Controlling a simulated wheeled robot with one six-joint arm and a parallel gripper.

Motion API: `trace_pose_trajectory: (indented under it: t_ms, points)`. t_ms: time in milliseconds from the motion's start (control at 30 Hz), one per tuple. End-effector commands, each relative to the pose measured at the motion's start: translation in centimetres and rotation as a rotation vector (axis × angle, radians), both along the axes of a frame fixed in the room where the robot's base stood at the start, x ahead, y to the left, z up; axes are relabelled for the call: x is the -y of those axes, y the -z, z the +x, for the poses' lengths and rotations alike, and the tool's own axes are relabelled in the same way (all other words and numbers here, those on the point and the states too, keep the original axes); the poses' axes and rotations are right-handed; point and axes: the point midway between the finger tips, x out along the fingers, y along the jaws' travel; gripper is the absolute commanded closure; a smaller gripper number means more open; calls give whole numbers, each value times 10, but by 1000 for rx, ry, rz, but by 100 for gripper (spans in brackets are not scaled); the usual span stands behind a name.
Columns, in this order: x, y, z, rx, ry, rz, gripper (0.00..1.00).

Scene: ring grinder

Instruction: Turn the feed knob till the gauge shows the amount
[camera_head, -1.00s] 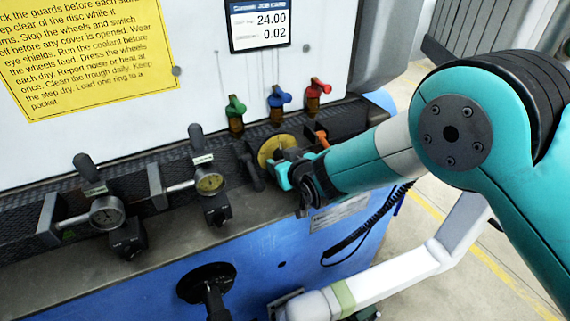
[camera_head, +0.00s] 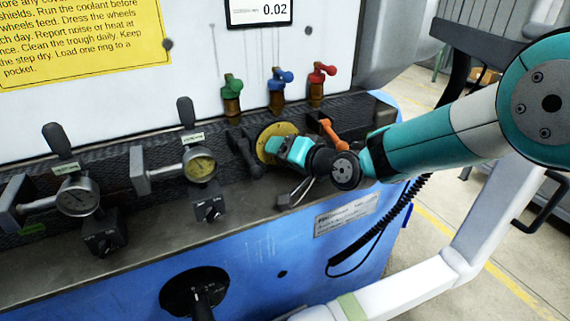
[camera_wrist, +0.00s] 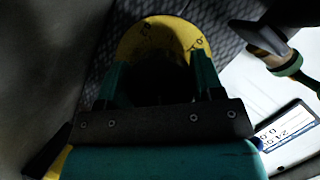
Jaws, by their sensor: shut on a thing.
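A yellow round dial (camera_head: 276,134) with dark markings is on the machine's front rail. It also shows in the wrist view (camera_wrist: 135,40). My gripper (camera_head: 284,148) is at this dial, its teal fingers shut on the dark knob (camera_wrist: 162,78) at the dial's middle. The fingers hide most of the knob, and the dial's reading is too small to tell. Two round gauges, a left one (camera_head: 77,196) and a right one (camera_head: 200,166), sit left of my gripper; their needles are not readable.
An orange lever (camera_head: 331,132) is just right of the dial and a black lever (camera_head: 244,152) just left. Green (camera_head: 232,86), blue (camera_head: 279,82) and red (camera_head: 320,76) valves stand above. Black knobs (camera_head: 208,206) sit below the gauges. A coiled cable (camera_head: 405,210) hangs at right.

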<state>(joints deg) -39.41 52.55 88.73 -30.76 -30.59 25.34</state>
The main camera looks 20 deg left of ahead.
Motion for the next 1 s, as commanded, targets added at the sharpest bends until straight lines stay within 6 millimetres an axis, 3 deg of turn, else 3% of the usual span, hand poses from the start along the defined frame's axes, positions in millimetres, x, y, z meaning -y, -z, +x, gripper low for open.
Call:
trace_pose_trajectory:
  t_ms: [500, 1000]
  points:
    - [0, 1, 1, -332, 2, 286, 62]
    - [0, -2, 1, -465, 3, 399, 62]
